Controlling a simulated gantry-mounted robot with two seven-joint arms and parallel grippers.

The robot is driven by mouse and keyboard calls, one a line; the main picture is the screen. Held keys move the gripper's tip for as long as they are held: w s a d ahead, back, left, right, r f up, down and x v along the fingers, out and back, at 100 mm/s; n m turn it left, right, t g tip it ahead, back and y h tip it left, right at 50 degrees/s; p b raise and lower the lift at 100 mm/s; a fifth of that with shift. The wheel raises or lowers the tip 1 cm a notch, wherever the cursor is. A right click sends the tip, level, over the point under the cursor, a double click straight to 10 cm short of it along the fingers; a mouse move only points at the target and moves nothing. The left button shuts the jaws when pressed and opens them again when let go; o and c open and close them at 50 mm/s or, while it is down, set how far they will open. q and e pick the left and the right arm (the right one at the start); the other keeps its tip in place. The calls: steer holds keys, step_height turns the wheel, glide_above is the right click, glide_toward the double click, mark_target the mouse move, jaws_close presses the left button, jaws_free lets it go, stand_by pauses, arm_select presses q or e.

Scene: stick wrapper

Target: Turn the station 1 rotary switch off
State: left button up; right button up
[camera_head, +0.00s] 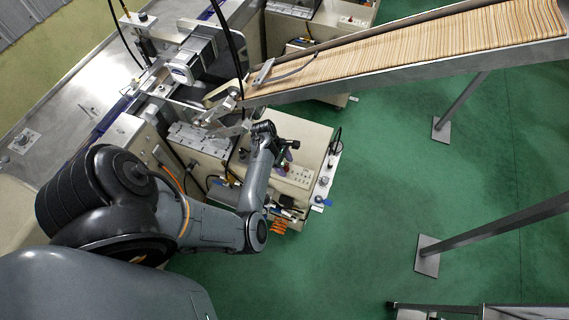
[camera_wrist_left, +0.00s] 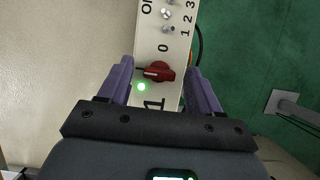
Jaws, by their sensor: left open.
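The station 1 rotary switch is a red knob (camera_wrist_left: 160,72) on a pale control panel (camera_wrist_left: 150,30) in the left wrist view. It sits between a printed 0 and a large printed 1. Its narrow dark end points left in that view. A green light (camera_wrist_left: 141,87) glows beside it. My left gripper (camera_wrist_left: 158,66) is open, with one purple finger on each side of the knob; I cannot tell whether they touch it. In the head view, my left gripper (camera_head: 285,167) is over the panel box, and I cannot make out the knob there. My right gripper is not in view.
Small toggles (camera_wrist_left: 167,14) are on the same panel beyond the 0. A sloping chute (camera_head: 400,65) full of wooden sticks runs above and right of my wrist. Machine housings stand to the left.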

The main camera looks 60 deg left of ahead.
arm_select(q)
steer(key=shift+c, duration=0.5)
steer(key=c, duration=0.9)
steer(key=shift+c, duration=0.2)
